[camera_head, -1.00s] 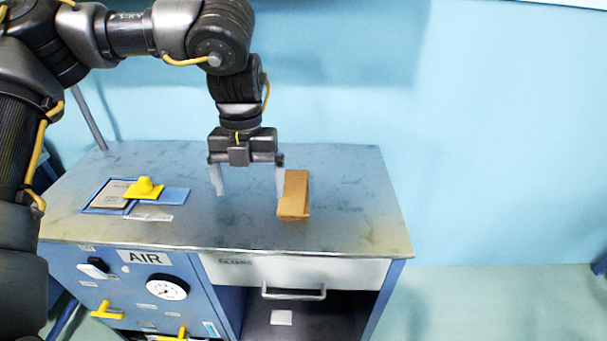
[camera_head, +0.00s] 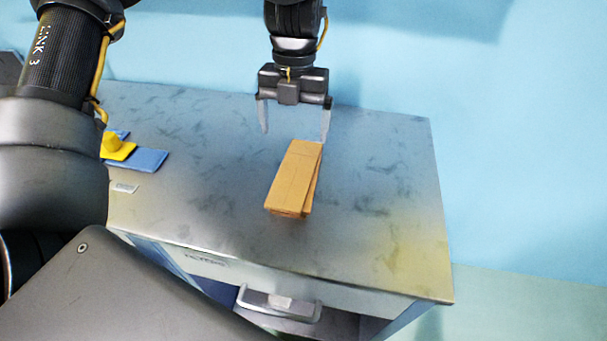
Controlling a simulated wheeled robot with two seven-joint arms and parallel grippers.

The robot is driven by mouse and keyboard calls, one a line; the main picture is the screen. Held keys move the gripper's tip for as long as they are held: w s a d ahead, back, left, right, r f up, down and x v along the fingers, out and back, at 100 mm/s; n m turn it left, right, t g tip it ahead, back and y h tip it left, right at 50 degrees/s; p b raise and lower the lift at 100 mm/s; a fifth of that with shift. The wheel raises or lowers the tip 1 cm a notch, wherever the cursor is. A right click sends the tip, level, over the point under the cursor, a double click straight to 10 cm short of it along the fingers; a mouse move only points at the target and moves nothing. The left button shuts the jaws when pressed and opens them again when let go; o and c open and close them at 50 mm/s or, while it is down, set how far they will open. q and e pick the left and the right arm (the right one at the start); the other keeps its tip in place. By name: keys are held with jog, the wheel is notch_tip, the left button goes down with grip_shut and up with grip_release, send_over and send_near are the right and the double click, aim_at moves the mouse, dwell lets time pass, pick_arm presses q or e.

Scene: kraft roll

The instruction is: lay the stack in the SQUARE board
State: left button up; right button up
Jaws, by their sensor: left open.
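The stack is a brown kraft bundle (camera_head: 291,178) lying on the metal bench top near the middle, its layers slightly splayed along the right side. My left gripper (camera_head: 295,136) is open and empty, pointing down. Its two pale fingers show at the far end of the stack, one to the left and one near its right far corner; I cannot tell if either touches it. A blue board (camera_head: 148,160) lies at the left, partly behind my left arm. I cannot tell whether it is the SQUARE board. My right gripper is not in view.
The bench top (camera_head: 385,200) is clear to the right. A drawer handle (camera_head: 280,303) sticks out at the front.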

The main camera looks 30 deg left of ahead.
pick_arm(q)
send_over(298, 170)
jog(key=f, duration=0.3)
jog(key=a+f, duration=0.1)
jog(key=f, duration=0.1)
jog(key=shift+w+f, duration=0.35)
jog(key=shift+s+d+f, duration=0.1)
jog(key=shift+d+f, duration=0.05)
jog(key=shift+f, duration=0.2)
jog(key=f, duration=0.3)
jog(key=f+p, duration=0.1)
jog(key=f, duration=0.1)
jog(key=shift+s+d, duration=0.2)
jog(key=shift+d, duration=0.15)
jog(key=shift+r, duration=0.1)
jog(key=c, duration=1.3)
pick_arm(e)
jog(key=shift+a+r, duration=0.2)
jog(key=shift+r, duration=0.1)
pick_arm(q)
jog(key=shift+r, duration=0.1)
